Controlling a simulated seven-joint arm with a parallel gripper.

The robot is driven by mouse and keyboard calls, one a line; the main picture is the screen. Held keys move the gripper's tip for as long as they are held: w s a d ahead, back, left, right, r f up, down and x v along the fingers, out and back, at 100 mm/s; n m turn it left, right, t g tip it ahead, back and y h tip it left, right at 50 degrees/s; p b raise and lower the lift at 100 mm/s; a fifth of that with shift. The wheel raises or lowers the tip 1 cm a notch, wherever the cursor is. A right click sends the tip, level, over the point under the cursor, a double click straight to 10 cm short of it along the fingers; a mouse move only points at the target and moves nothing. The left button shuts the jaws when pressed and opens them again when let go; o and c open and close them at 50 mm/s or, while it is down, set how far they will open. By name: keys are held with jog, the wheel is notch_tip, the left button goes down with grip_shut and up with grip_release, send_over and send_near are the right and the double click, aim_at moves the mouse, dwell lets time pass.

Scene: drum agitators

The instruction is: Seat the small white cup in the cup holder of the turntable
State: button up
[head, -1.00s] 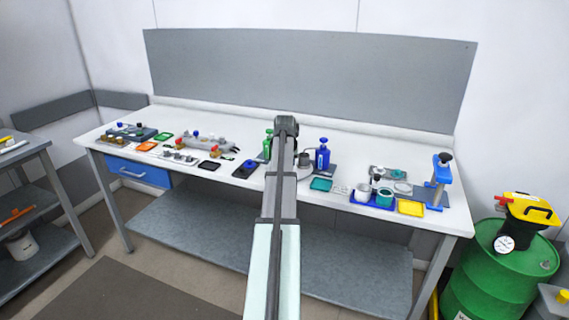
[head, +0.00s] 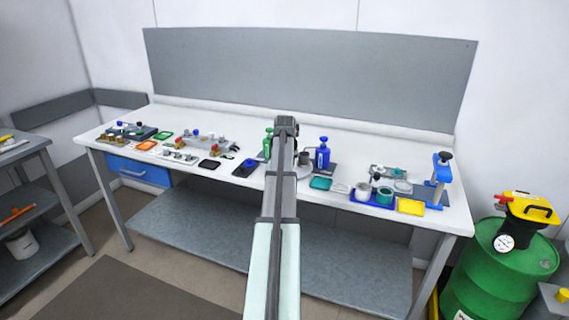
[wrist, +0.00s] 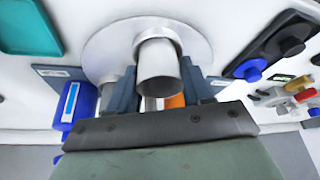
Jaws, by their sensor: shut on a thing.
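The small white cup (wrist: 158,72) shows in the wrist view as a pale grey-white cylinder between the two blue-grey fingers of my gripper (wrist: 160,85), which is shut on it. The turntable (wrist: 103,52) is the pale round disc just beyond the cup. A white tubular part (wrist: 157,22) stands on the disc behind the cup; I cannot tell if it is the cup holder. Whether the cup touches the turntable is unclear. In the head view the turntable (head: 304,172) shows only partly; my arm hides the gripper and the cup.
The bench's back strip is clear.

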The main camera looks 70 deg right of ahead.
jog(key=o, duration=1.1)
jog(key=o, duration=0.3)
jog(key=shift+r, duration=0.25)
jog(key=shift+r, duration=1)
jog(key=shift+r, duration=0.15)
jog(key=shift+r, duration=2.35)
